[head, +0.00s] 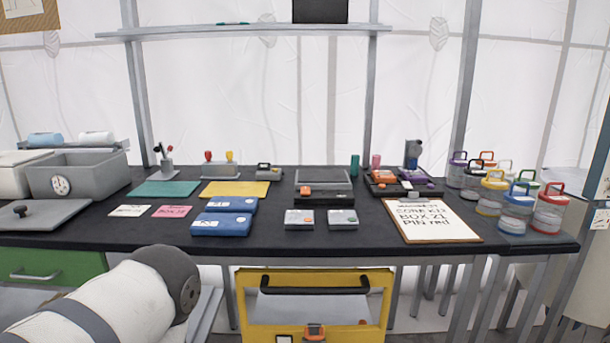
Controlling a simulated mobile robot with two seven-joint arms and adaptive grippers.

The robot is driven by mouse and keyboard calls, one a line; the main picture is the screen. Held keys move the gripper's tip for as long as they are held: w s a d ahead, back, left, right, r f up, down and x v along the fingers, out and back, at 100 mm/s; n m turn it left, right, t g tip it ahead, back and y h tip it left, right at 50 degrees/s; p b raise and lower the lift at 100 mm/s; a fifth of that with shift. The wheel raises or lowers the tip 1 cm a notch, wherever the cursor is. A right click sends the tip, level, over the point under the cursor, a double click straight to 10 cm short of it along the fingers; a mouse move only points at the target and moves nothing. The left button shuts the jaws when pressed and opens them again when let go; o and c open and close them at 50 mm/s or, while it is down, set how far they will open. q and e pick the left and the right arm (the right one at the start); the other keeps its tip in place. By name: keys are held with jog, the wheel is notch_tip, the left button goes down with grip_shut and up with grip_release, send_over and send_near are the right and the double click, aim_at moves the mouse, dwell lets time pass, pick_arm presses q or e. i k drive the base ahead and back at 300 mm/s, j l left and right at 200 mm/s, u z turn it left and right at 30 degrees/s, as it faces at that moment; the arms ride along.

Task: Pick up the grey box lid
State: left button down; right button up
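The grey box lid (55,212) lies flat on the black table at the far left, near the front edge. It has a dark round knob on top, and its left end is cut off by the picture edge. An open grey box (75,181) with a round dial on its front stands behind the lid. A white arm link of mine with a dark grey joint shows at the lower left, in front of the table. Neither of my grippers shows in the head view.
The black table (340,232) holds blue boxes (222,222), small grey boxes (299,219), a clipboard (432,221) and several clear jars (516,211) at the right. Green drawers (70,262) are under the lid's side. A yellow case (255,310) stands below the table front.

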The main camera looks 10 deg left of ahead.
aim_at(22, 215)
jog(key=u, duration=1.95)
